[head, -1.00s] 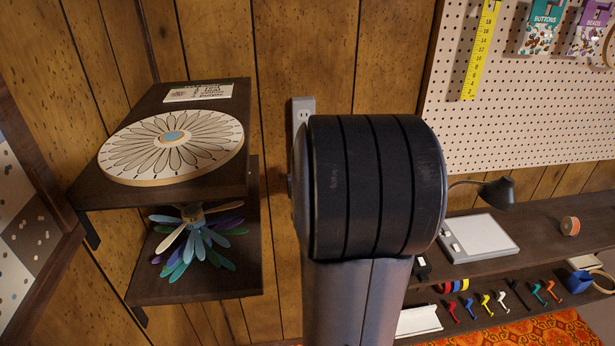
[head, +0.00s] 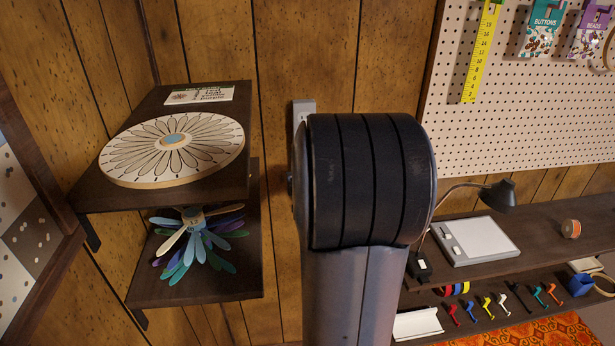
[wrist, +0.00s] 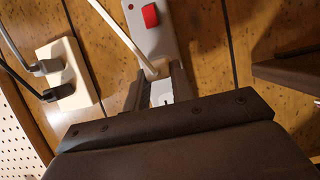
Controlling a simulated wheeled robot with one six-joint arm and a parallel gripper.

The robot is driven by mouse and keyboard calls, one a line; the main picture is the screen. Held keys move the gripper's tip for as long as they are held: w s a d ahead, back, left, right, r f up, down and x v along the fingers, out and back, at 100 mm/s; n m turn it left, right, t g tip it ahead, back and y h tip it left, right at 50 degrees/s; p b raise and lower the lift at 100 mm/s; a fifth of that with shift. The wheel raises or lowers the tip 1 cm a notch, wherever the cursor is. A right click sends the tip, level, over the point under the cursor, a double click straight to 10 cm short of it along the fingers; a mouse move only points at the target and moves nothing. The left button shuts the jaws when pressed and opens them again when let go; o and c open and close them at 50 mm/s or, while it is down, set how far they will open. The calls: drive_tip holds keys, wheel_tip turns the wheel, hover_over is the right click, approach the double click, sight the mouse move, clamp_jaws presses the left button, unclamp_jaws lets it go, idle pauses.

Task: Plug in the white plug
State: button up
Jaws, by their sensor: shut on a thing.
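The white plug (wrist: 161,92) is between the fingers of my gripper (wrist: 156,90) in the wrist view, and the gripper is shut on it. A pale cord (wrist: 122,36) runs from the plug up and left. A grey strip with a red switch (wrist: 150,15) is on the wood wall just beyond the fingers. Any socket in front of the plug is hidden, so I cannot tell whether the plug touches or enters one. In the head view my arm hides the gripper and the plug. A grey wall fixture (head: 304,106) shows partly behind the arm.
In the wrist view a white outlet (wrist: 68,72) with two dark-corded plugs is at the left. In the head view a dark shelf unit (head: 240,180) stands left of my arm. A desk shelf (head: 550,240) with a lamp (head: 497,195) is at the right.

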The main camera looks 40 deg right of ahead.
drive_tip(key=shift+w+d, duration=0.25)
drive_tip(key=shift+w, duration=0.15)
drive_tip(key=o, duration=1)
drive_tip(key=shift+o, duration=0.2)
drive_tip(key=p+v, duration=0.2)
drive_tip(key=v, duration=0.8)
drive_tip(key=shift+s+r, duration=0.2)
drive_tip(key=shift+s, duration=0.15)
drive_tip(key=shift+a, duration=0.15)
drive_tip(key=b+x, duration=0.2)
drive_tip(key=x, duration=0.8)
drive_tip(key=shift+w+f, duration=0.2)
drive_tip(key=shift+w, duration=0.15)
drive_tip(key=shift+s, duration=0.2)
